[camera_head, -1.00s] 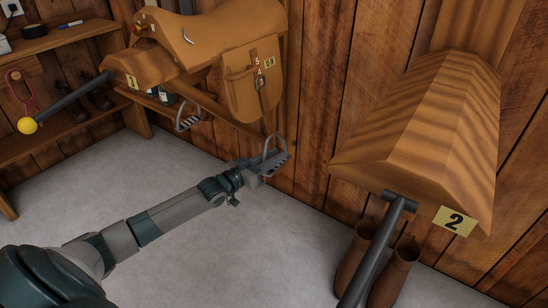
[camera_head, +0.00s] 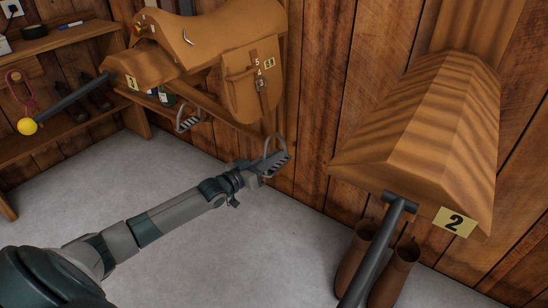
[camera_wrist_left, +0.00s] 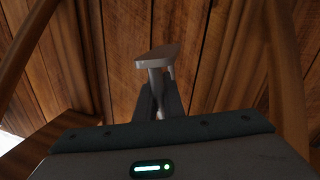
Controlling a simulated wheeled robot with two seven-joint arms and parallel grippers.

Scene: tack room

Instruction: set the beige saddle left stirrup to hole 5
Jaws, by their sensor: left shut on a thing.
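The beige saddle (camera_head: 225,38) sits on the wall rack (camera_head: 150,66) tagged 3. Its near flap (camera_head: 240,95) carries a vertical strap (camera_head: 261,95) with the numbers 5, 4 and 3 showing beside it. A metal stirrup (camera_head: 278,146) hangs below this flap. My left gripper (camera_head: 262,170) is shut on this stirrup at its lower part; it also shows in the left wrist view (camera_wrist_left: 157,56), just beyond the fingers. A second stirrup (camera_head: 187,121) hangs on the saddle's other side. The buckle's exact hole is too small to tell. My right gripper is out of view.
An empty wooden rack (camera_head: 420,130) tagged 2 juts out at the right, above brown boots (camera_head: 392,275). A shelf (camera_head: 60,130) with small items stands at the left. The grey floor (camera_head: 190,255) between them is clear.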

